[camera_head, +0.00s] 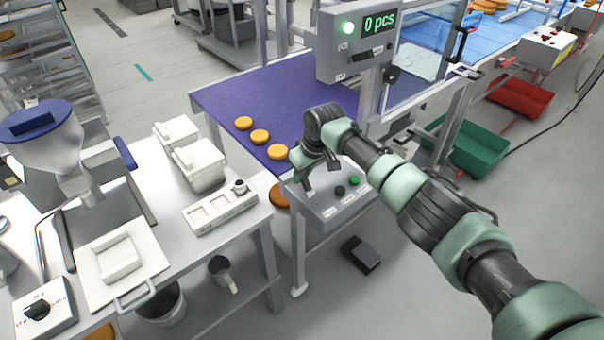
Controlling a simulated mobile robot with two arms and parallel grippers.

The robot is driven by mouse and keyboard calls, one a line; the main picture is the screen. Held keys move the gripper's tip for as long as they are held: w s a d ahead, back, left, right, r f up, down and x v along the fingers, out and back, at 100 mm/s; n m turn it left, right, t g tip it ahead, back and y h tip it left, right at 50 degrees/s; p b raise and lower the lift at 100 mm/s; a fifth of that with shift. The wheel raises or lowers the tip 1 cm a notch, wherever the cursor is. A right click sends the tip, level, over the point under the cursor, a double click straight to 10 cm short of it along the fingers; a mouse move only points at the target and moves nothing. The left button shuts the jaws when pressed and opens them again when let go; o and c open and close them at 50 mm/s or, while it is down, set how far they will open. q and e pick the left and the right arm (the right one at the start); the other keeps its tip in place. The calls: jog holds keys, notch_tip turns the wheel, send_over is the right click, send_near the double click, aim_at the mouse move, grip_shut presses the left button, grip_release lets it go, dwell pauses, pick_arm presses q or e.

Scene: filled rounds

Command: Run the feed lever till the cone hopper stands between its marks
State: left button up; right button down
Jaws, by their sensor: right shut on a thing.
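The cone hopper (48,140) is a pale funnel with a blue top at the far left. Its marks are too small to make out. A blue-ended lever-like part (125,153) stands on the machine beside it; I cannot tell whether it is the feed lever. My right gripper (306,176) points down at the left end of a grey control box (340,207), well to the right of the hopper. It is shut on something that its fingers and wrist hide. A black and a green button show beside it. My left gripper is not in view.
A purple belt (240,92) carries several orange rounds (260,136). White tubs (200,165) and a tray stand on the left bench. Green (480,148) and red (520,98) crates stand on the floor at right.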

aim_at(307, 184)
jog(key=shift+s+f, duration=0.15)
jog(key=shift+f, duration=0.05)
jog(key=c, duration=1.6)
grip_release()
jog(key=shift+o, duration=1.2)
jog(key=shift+r, duration=0.1)
jog(key=shift+b+v, duration=0.5)
jog(key=shift+v, duration=3.3)
